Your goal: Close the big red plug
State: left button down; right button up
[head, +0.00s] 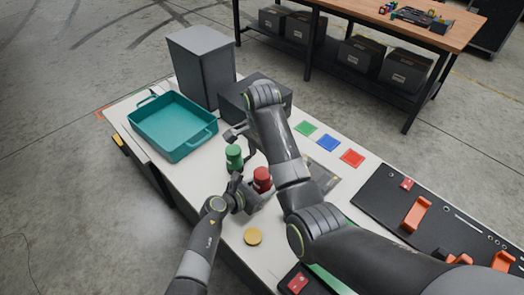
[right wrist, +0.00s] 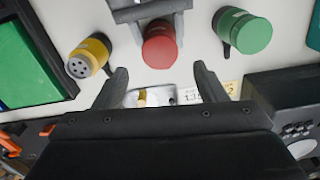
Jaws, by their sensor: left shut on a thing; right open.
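The big red plug (head: 262,178) stands upright on the white table in the head view. It also shows in the right wrist view (right wrist: 160,48) at the top middle. My left gripper (head: 250,194) is shut on it from the near left side; its grey jaws (right wrist: 150,10) show behind the plug in the right wrist view. My right gripper (head: 238,133) is open and empty beyond the green plug in the head view. Its two fingers (right wrist: 163,78) are spread wide in the wrist view, with the red plug apart, ahead of their tips. My right arm hides part of the table.
A green plug (head: 234,155) stands close by the red one. A yellow plug (head: 253,236) is nearer. A teal tray (head: 190,146), a grey bin (head: 205,75) and a dark box (head: 278,91) stand at the back. Green, blue and red squares (head: 328,143) lie at the right.

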jog(key=n, duration=0.5)
jog(key=shift+r, duration=0.15)
jog(key=n, duration=0.4)
jog(key=shift+r+n, duration=0.1)
jog(key=shift+n, duration=0.2)
jog(key=n, duration=0.4)
jog(key=shift+r+n, duration=0.15)
jog(key=shift+n, duration=0.25)
jog(key=n, duration=0.4)
jog(key=shift+r+n, duration=0.1)
jog(key=shift+n, duration=0.2)
jog(key=n, duration=0.4)
jog(key=shift+r+n, duration=0.15)
jog(key=shift+n, duration=0.25)
jog(key=n, duration=0.4)
jog(key=shift+r+n, duration=0.1)
jog(key=shift+n, duration=0.2)
jog(key=n, duration=0.4)
jog(key=shift+r+n, duration=0.15)
jog(key=shift+n, duration=0.15)
jog(key=n, duration=0.4)
jog(key=shift+r, duration=0.1)
